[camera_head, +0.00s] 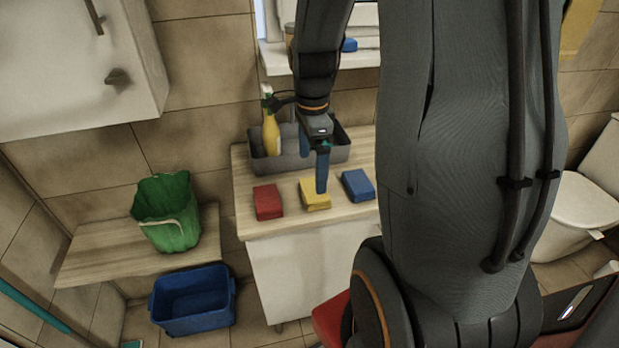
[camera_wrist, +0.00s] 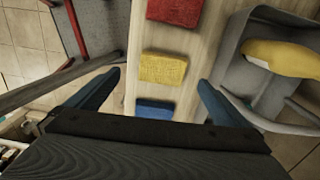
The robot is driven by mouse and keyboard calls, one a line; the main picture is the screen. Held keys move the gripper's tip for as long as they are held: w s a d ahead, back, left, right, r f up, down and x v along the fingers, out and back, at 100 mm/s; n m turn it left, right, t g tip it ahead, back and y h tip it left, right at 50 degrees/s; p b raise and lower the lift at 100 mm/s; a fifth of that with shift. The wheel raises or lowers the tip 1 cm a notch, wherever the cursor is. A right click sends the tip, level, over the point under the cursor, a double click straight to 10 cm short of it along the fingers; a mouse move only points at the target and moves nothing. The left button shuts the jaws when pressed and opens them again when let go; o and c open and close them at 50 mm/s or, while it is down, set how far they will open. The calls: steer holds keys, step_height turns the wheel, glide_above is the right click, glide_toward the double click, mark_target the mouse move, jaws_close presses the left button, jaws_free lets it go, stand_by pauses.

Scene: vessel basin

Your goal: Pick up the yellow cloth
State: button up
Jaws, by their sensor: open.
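The yellow cloth (camera_head: 314,194) is a small folded block on the wooden counter, between a red cloth (camera_head: 267,202) and a blue cloth (camera_head: 358,185). In the wrist view the yellow cloth (camera_wrist: 163,69) lies ahead of the fingertips, near the middle between them. My gripper (camera_head: 314,178) is over the counter with its blue fingers pointing down; in the head view a finger overlaps part of the yellow cloth. In the wrist view my gripper (camera_wrist: 160,79) is open and empty, its fingers wide apart. I cannot tell the exact height above the cloth.
A grey basin (camera_head: 340,153) with a yellow spray bottle (camera_head: 270,132) stands behind the cloths. The red cloth (camera_wrist: 176,11) and blue cloth (camera_wrist: 155,109) sit close on either side.

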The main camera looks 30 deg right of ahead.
mark_target(314, 188)
steer(key=shift+d+f, duration=0.1)
steer(key=shift+f, duration=0.1)
steer(key=shift+w+d+f+p, duration=0.15)
steer(key=shift+f+p, duration=0.45)
steer(key=shift+f, duration=1.25)
steer(key=shift+d+f+p, duration=0.25)
steer(key=shift+f+p, duration=0.35)
steer(key=shift+f, duration=1.2)
steer(key=c, duration=1)
